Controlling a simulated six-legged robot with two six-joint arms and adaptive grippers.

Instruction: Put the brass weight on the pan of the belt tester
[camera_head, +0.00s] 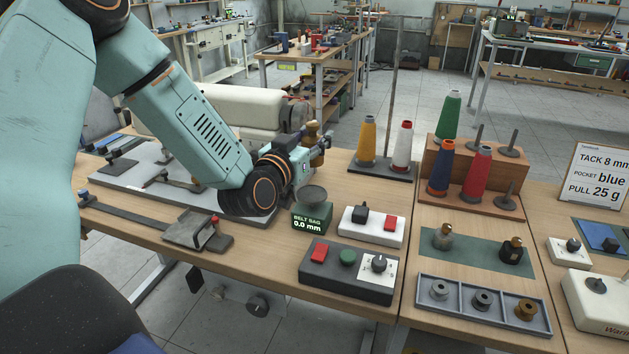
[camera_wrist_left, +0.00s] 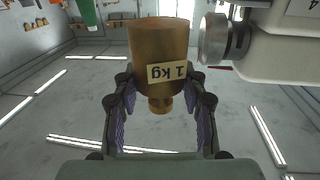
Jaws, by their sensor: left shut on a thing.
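The brass weight (camera_wrist_left: 160,45), a cylinder with a small knob and a "1 kg" label, is between the fingers of my left gripper (camera_wrist_left: 160,90) and appears inverted in the left wrist view. In the head view my left gripper (camera_head: 318,147) is over the back of the bench, and the weight (camera_head: 313,131) shows small beside it, partly hidden. The belt tester (camera_head: 312,219) is a dark green box reading "BELT SAG 0.0 mm". Its round dark pan (camera_head: 312,195) on top looks empty, in front of and below the gripper. My right gripper is out of view.
Yellow and white thread cones stand on a dark base (camera_head: 381,168) right of the gripper. A white switch box (camera_head: 372,228) and a grey button box (camera_head: 346,272) sit close to the tester. A cream machine (camera_head: 225,105) lies behind my arm.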

